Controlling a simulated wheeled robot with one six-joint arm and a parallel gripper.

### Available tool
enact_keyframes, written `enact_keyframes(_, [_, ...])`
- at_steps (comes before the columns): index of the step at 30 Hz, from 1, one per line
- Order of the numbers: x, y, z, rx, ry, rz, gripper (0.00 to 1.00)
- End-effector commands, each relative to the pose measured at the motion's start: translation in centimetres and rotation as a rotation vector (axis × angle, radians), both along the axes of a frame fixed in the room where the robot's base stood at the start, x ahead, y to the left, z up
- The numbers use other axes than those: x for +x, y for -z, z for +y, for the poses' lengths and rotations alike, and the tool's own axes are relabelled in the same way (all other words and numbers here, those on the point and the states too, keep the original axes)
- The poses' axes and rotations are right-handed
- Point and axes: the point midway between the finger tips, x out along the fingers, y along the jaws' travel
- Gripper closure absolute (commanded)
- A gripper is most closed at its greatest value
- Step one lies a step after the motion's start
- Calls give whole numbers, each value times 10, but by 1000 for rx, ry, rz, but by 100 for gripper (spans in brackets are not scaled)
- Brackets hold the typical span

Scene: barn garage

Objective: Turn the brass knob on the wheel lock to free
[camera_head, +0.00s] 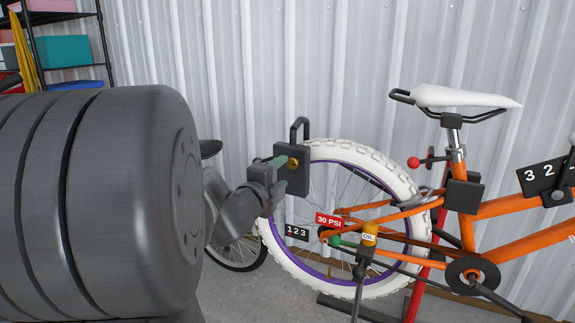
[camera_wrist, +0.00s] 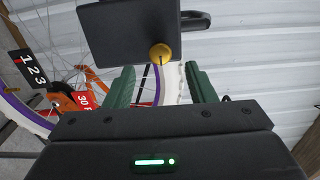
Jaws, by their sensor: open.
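The wheel lock (camera_head: 291,172) is a dark box with a black shackle on top, at the white-tyred rear wheel of an orange bicycle. Its brass knob (camera_head: 293,162) shows on the box's face. In the wrist view the lock (camera_wrist: 128,30) is at the top and the round knob (camera_wrist: 160,53) has a dark line on it. My gripper (camera_wrist: 161,80) is open, with green fingertips on either side of and just short of the knob. In the head view my gripper (camera_head: 279,174) is close beside the lock.
The bicycle's white tyre (camera_head: 368,154) is right beside the lock. Corrugated wall (camera_head: 260,60) stands behind; a shelf (camera_head: 68,45) is at left.

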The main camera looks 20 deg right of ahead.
Motion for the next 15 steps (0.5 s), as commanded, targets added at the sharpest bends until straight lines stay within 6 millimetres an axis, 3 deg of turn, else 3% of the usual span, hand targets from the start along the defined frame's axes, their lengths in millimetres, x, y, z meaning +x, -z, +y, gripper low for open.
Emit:
enact_keyframes(6, [-32,-3,39,0,-5,-1,50])
enact_keyframes(15, [-51,0,61,1,-1,0,50])
